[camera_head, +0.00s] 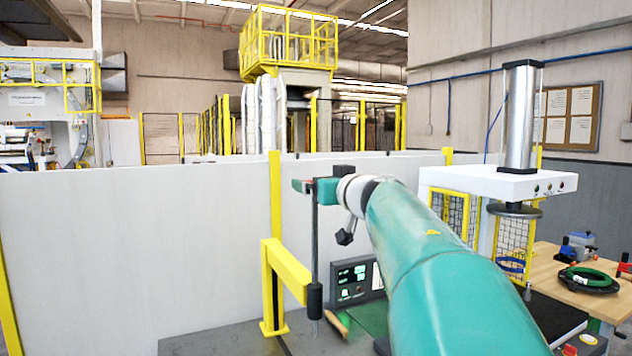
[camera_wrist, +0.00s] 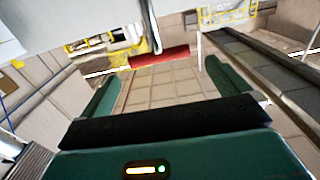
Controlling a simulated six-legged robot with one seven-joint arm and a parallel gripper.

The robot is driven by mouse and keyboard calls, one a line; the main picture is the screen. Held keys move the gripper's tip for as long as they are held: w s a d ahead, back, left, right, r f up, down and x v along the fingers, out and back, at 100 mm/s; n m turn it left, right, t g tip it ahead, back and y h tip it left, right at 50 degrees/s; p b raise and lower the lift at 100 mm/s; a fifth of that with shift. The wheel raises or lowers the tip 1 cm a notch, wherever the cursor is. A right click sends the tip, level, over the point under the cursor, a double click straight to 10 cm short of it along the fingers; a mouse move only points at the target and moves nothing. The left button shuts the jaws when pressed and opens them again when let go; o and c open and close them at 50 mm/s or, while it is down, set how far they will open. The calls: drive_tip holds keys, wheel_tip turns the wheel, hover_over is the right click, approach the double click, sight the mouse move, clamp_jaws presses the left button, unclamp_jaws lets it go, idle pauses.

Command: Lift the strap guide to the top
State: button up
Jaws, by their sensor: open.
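A thin dark upright rod (camera_head: 314,240) stands beside a yellow bracket (camera_head: 287,268) in the head view. A black sleeve (camera_head: 315,299) sits low on the rod, at the end of the bracket's arm. I cannot tell for sure which part is the strap guide. My green gripper (camera_head: 301,186) is at the rod's upper end, well above the sleeve. In the wrist view my gripper (camera_wrist: 163,72) has its two fingers wide apart. A red bar (camera_wrist: 160,57) shows just beyond the fingertips. I see nothing clamped between the fingers; exact contact is unclear.
A press with a white head (camera_head: 497,183) and metal cylinder stands right of my arm. A small control panel (camera_head: 352,278) sits behind the rod. A wooden table (camera_head: 548,262) with a green coil (camera_head: 588,279) is at right. A pale partition (camera_head: 130,250) closes the back.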

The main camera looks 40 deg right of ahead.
drive_tip(key=v, duration=0.6)
drive_tip(key=shift+s, duration=0.35)
drive_tip(key=shift+a+r, duration=0.1)
drive_tip(key=s+a+f+m+g+h, duration=0.15)
drive_tip(key=a+f+g, duration=0.35)
drive_tip(key=a+f, duration=1.1)
drive_tip(key=s+a+f+n+g+y, duration=0.2)
drive_tip(key=s+a+f, duration=0.3)
drive_tip(key=a+f, duration=0.3)
drive_tip(key=s+a+f+n+g+y, duration=0.2)
drive_tip(key=s+a+f+g+y, duration=0.2)
drive_tip(key=a+f, duration=0.5)
wheel_tip(320, 180, down, 2)
drive_tip(key=s, duration=0.2)
drive_tip(key=shift+s+f+n+g, duration=0.15)
drive_tip(key=shift+s+n+g, duration=0.15)
drive_tip(key=shift+n+g, duration=0.1)
drive_tip(key=shift+d+y, duration=0.1)
drive_tip(key=shift+y, duration=0.15)
